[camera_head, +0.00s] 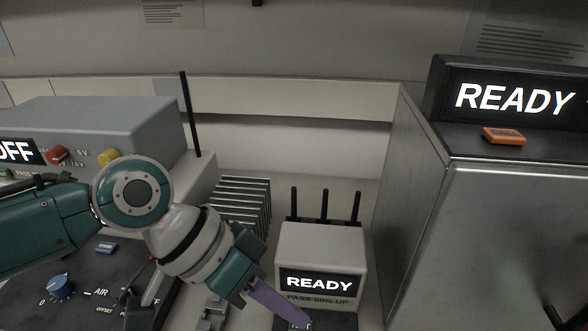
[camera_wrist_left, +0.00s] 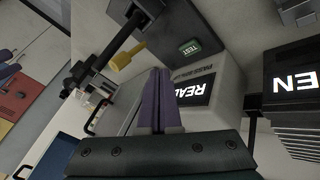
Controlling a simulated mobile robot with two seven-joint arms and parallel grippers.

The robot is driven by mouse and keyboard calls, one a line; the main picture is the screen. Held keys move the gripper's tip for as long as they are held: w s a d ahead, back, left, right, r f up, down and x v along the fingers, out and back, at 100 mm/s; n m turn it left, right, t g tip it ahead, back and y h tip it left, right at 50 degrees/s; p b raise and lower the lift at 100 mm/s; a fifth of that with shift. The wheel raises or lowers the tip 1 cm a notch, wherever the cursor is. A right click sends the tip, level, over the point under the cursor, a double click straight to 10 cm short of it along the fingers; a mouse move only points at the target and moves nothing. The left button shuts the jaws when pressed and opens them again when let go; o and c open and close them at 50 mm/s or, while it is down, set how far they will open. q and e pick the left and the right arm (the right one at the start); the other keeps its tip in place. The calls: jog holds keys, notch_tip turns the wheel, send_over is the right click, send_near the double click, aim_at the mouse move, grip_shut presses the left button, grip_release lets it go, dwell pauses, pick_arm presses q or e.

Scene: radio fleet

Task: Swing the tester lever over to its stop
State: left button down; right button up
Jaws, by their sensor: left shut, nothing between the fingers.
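The tester (camera_head: 290,243) is a pale box with a lit READY display and several black antennas at its back. It also shows in the left wrist view (camera_wrist_left: 225,75), where its display is upside down. A green TEST label (camera_wrist_left: 190,47) sits on its dark front base. Beside that base are a black bar (camera_wrist_left: 112,49) and a yellow piece (camera_wrist_left: 126,56); I cannot tell which is the lever. My left gripper (camera_head: 300,317) has purple fingers, shut and empty, in front of the tester. In the left wrist view its fingertips (camera_wrist_left: 160,72) are near the yellow piece; contact is unclear. My right gripper is out of view.
A large metal cabinet (camera_head: 480,235) stands close on the right, with an orange device (camera_head: 503,136) and READY sign (camera_head: 515,98) on top. A grey unit (camera_head: 100,125) and blue-knobbed panel (camera_head: 60,286) are on the left. A finned rack (camera_head: 240,205) stands behind my arm.

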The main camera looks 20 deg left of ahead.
pick_arm(q)
jog(key=s+p+v, duration=0.1)
jog(key=s+v, duration=0.1)
jog(key=v, duration=0.7)
jog(key=shift+d, duration=0.2)
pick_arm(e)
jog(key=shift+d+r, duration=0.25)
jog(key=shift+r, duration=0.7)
pick_arm(q)
jog(key=shift+s, duration=0.1)
